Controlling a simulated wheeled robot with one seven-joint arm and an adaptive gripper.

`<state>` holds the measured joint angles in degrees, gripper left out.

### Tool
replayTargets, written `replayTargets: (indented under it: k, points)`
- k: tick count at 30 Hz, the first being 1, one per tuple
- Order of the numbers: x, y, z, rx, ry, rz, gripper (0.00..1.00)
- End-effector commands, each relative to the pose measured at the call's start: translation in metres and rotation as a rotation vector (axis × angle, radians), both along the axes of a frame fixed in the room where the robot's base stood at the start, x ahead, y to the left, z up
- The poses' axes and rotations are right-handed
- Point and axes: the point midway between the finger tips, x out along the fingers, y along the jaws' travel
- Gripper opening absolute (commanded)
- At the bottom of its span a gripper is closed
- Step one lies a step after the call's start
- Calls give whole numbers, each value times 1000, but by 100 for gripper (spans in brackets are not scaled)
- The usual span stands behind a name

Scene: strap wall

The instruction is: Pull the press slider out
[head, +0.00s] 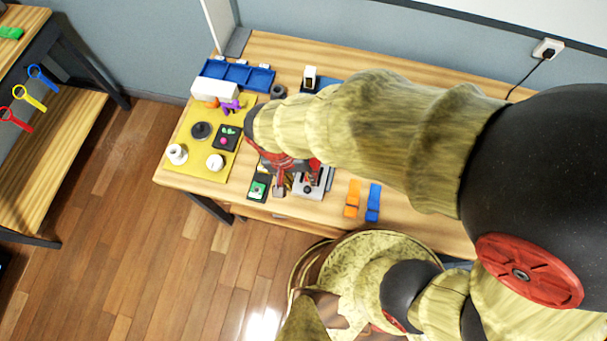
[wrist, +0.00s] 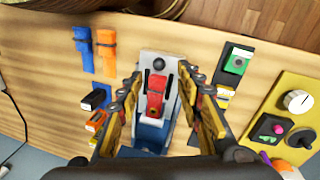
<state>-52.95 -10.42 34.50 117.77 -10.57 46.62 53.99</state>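The press, a pale grey block with a black knob (wrist: 158,64), sits between my fingertips in the wrist view. A red piece (wrist: 155,84) with a dark patch runs along its middle, and a blue part (wrist: 150,133) lies at its lower end. I cannot tell for sure which part is the slider. My gripper (wrist: 161,76) is open, with one finger on each side of the press and visible gaps to the red piece. In the head view the press's pale base (head: 317,191) shows beside my gripper (head: 296,181), and my arm hides the rest.
Orange (head: 352,198) and blue (head: 373,202) straps lie to the right of the press. A green-topped device (head: 258,189) stands close on its left. A yellow mat (head: 190,160) with knobs is further left. A blue tray (head: 238,74) stands at the back.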

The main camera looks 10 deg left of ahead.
Motion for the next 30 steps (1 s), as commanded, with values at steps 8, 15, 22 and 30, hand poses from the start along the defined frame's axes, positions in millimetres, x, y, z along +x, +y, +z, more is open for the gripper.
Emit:
replayTargets:
  k: [8, 15, 22, 30]
  points:
    - [-1, 8, 37, 1, 0, 0, 36]
    - [-2, 8, 43, -1, 1, 0, 36]
    - [-2, 8, 43, 0, 1, 0, 36]
    - [-2, 8, 43, 0, 2, 7, 36]
